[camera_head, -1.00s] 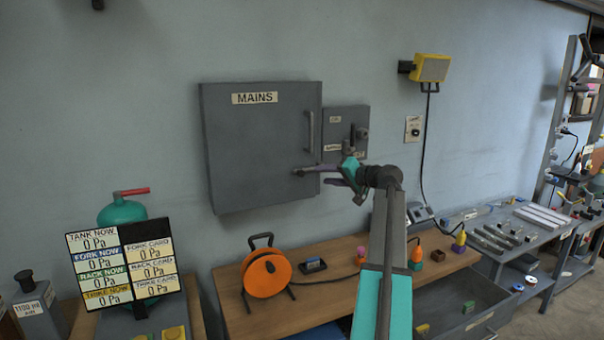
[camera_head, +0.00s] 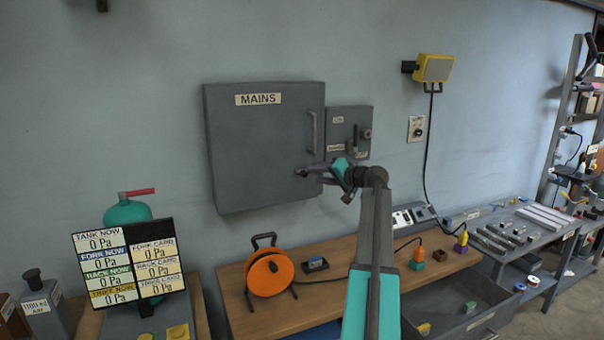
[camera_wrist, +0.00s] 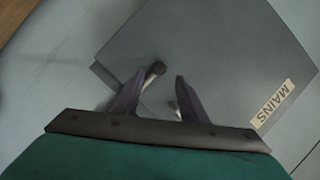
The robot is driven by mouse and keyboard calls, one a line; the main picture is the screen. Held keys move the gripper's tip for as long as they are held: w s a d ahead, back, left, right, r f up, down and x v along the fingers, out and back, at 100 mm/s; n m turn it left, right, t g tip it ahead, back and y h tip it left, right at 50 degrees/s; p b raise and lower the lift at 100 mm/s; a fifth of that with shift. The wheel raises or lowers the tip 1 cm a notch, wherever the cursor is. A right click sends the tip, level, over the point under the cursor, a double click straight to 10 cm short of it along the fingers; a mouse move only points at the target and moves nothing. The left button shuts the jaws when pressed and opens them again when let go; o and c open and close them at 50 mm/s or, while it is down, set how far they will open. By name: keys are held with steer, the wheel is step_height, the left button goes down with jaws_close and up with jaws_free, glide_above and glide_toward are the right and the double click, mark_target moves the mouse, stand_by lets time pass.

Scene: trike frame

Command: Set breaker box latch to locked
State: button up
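The breaker box (camera_head: 260,150) is a grey wall cabinet labelled MAINS, with its door closed. Its latch (camera_head: 301,171) is a small dark knob at the lower right of the door. My gripper (camera_head: 311,172) reaches in from the right, its purple fingers at the latch. In the wrist view, my gripper (camera_wrist: 160,80) has its fingers apart, with the latch's pale-tipped end (camera_wrist: 157,69) by the left fingertip and a metal piece (camera_wrist: 173,107) between the fingers. I cannot tell whether a finger touches the latch. The fingers partly hide the latch.
A vertical door handle (camera_head: 314,132) is above the latch. A smaller grey switch box (camera_head: 348,132) adjoins on the right. Below is a wooden bench (camera_head: 235,310) with an orange cable reel (camera_head: 269,273). A pressure display (camera_head: 130,265) stands at left.

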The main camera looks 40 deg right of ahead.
mark_target(306, 174)
steer(key=p+x, duration=0.2)
steer(key=x, duration=0.6)
steer(key=shift+w+p, duration=0.2)
steer(key=shift+p, duration=0.1)
jaws_close()
